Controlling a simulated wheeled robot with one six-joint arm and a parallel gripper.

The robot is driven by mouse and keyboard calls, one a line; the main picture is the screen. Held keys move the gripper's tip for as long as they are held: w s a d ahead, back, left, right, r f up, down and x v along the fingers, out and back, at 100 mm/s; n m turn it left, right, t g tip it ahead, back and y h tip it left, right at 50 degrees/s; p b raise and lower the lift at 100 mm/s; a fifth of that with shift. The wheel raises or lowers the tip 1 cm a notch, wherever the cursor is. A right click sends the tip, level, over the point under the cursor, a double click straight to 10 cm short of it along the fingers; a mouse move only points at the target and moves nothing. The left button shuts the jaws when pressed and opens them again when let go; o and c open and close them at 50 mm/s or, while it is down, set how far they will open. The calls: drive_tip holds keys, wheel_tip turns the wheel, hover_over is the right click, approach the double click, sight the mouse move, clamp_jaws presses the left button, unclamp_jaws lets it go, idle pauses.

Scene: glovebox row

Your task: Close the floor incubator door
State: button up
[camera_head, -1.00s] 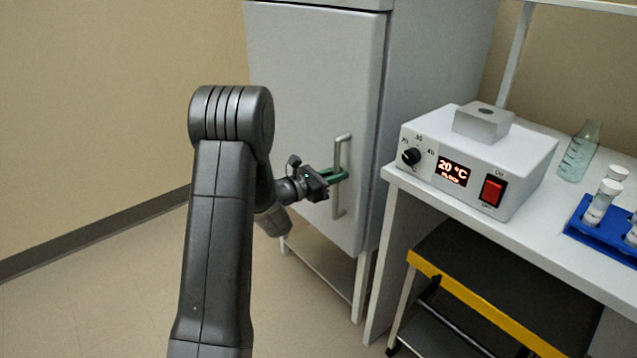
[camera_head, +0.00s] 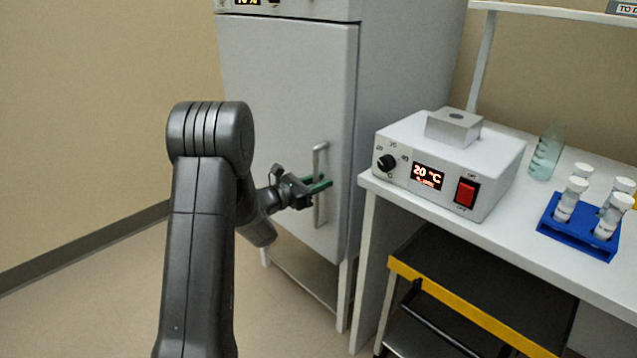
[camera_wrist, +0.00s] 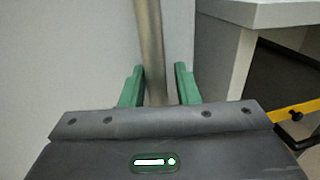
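The floor incubator is a tall light grey cabinet whose door (camera_head: 285,90) looks flush or nearly flush with its front in the head view; a small gap cannot be ruled out. Its upright metal bar handle (camera_head: 318,160) is near the door's right edge. My gripper (camera_head: 318,186) is at the handle with its green fingers around the bar. In the wrist view, the handle (camera_wrist: 151,45) runs between the two fingertips (camera_wrist: 159,85), with narrow gaps beside it, so the gripper looks open. The door face (camera_wrist: 65,60) fills the left of that view.
Right of the incubator is a white bench (camera_head: 390,200) with a heater box (camera_head: 450,165), a flask (camera_head: 546,152) and a blue rack (camera_head: 580,232) of tubes. A black cart with a yellow edge (camera_head: 470,308) stands under it. Floor at left is clear.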

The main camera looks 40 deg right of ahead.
drive_tip(key=w+a, duration=0.2)
drive_tip(key=a, duration=1.1)
drive_tip(key=shift+w+a, duration=0.15)
drive_tip(key=shift+a, duration=0.2)
drive_tip(key=shift+d, duration=0.1)
drive_tip(key=s+d, duration=0.2)
drive_tip(key=d, duration=1.1)
drive_tip(key=shift+f, duration=0.15)
